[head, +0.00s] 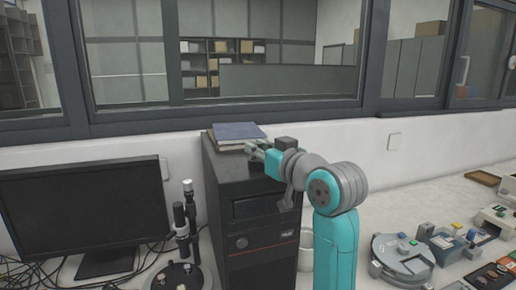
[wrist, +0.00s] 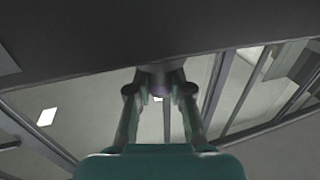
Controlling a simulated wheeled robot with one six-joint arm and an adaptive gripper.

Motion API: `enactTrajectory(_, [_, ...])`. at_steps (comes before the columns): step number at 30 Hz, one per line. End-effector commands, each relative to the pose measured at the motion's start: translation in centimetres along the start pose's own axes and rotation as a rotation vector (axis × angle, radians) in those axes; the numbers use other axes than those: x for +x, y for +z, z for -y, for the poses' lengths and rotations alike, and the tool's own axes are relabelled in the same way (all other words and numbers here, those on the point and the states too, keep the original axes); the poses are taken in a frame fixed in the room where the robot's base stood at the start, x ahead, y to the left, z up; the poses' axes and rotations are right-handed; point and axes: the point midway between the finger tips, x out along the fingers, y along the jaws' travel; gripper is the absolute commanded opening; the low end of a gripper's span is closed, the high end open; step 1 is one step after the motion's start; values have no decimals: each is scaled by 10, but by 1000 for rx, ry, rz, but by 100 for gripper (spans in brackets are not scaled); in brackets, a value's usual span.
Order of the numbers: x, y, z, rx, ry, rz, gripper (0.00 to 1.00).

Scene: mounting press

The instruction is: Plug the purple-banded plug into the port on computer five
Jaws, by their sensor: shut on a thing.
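A black computer tower (head: 258,220) stands upright below the window. My gripper (head: 254,148) is at the top of the tower, close to its upper surface, with the teal arm reaching over from the right. In the wrist view my gripper (wrist: 159,92) is shut on a dark plug with a purple band (wrist: 158,88). The plug's far end meets or overlaps a dark flat panel (wrist: 150,40); I cannot tell whether it touches it. The port is not visible. No number shows on the tower.
Books (head: 237,135) lie on the tower beside my gripper. A monitor (head: 82,215) and a microscope-like stand (head: 182,235) are to the left. A white cup (head: 305,245) is partly hidden behind my arm. Round equipment (head: 403,258) and small devices crowd the bench at right.

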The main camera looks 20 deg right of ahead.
Motion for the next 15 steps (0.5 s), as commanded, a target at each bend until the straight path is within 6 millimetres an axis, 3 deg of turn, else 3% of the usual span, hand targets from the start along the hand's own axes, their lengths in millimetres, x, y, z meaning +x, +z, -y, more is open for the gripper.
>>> enactTrajectory(12, [0, 6, 0, 0, 0, 1, 0])
enactTrajectory(13, [0, 5, 0, 0, 0, 0, 27])
enactTrajectory(15, [0, 5, 0, 0, 0, 0, 45])
